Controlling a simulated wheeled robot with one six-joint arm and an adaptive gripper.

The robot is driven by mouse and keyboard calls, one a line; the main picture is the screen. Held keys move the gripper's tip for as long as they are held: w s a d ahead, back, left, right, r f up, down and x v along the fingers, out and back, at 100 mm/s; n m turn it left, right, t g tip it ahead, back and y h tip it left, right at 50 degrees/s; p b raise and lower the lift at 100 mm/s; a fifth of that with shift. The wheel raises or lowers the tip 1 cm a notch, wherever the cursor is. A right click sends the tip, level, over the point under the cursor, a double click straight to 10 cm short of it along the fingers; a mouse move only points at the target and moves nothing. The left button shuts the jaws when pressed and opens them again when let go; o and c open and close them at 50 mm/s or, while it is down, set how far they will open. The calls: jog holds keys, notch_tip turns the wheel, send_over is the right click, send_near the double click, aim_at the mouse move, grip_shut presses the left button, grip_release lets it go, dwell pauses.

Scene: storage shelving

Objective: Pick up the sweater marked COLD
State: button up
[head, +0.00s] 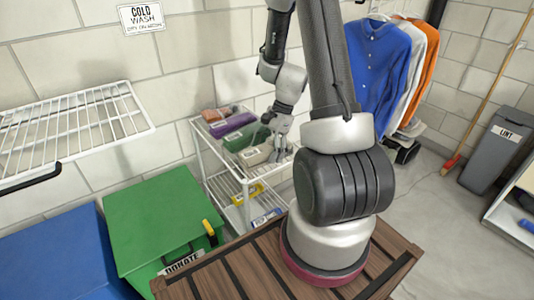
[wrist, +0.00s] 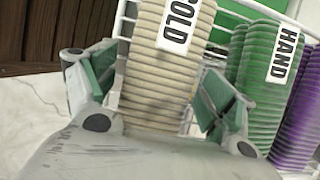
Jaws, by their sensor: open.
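The cream ribbed sweater (wrist: 165,75) with a white tag reading COLD fills the middle of the wrist view. It lies on a white wire shelf and also shows in the head view (head: 254,155). My gripper (wrist: 157,88) is open, one green-padded finger on each side of this sweater. The fingers stand close to its sides; I cannot tell whether they touch it. In the head view my gripper (head: 279,142) is at the right end of the row of folded sweaters and partly hides the cream one.
A green sweater marked HAND (wrist: 268,75) lies next to the cream one, with a purple sweater (wrist: 301,125) beyond. The white wire cart (head: 213,185) has a lower shelf with small items. A green donate bin (head: 155,215) stands left. Shirts (head: 378,65) hang at the right.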

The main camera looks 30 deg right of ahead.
jog(key=shift+f, duration=0.15)
jog(key=shift+c, duration=0.4)
jog(key=c, duration=1.2)
